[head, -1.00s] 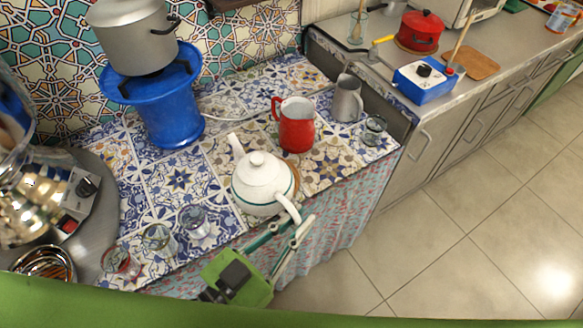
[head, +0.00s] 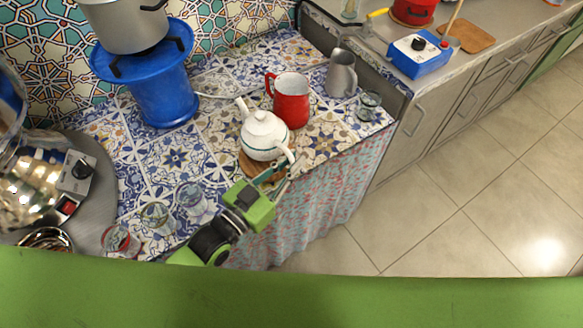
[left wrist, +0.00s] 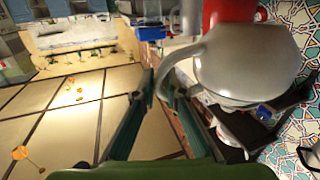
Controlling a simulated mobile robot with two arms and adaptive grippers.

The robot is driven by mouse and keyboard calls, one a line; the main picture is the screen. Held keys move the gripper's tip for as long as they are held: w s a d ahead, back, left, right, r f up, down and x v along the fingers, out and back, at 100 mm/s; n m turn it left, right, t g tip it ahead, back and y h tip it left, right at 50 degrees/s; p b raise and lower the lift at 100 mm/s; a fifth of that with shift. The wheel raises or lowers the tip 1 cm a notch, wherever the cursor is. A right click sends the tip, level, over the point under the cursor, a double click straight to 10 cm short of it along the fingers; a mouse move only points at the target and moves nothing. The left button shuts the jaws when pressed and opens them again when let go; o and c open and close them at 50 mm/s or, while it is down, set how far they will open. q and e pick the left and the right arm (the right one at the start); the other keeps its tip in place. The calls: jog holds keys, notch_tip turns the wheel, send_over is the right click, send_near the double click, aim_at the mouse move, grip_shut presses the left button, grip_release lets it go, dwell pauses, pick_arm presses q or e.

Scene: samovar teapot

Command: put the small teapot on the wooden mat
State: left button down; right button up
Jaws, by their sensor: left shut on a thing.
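The small white teapot (head: 265,138) with a green band is upright over the far part of the round wooden mat (head: 249,167). The mat's near and left edge shows below it; the rest is hidden. I cannot tell whether the teapot touches the mat or hangs just above it. My left gripper (head: 277,177) is shut on the teapot's handle from the counter's front side. In the left wrist view the fingers (left wrist: 160,100) stand either side of the handle, with the teapot's pale body (left wrist: 250,62) beyond. My right gripper is not in view.
A red mug (head: 291,101) stands close behind the teapot, with a grey metal pitcher (head: 340,74) and a glass (head: 368,105) to the right. Several glasses (head: 191,198) stand at the front left. A blue stand (head: 160,88) holds a pot. Tiles left of the teapot are clear.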

pick_arm(q)
jog(key=shift+f, duration=1.2)
jog(key=shift+f, duration=0.15)
jog(key=c, duration=2.1)
grip_release()
jog(key=shift+s, duration=0.1)
jog(key=shift+b+v, duration=0.65)
jog(key=shift+v, duration=5.3)
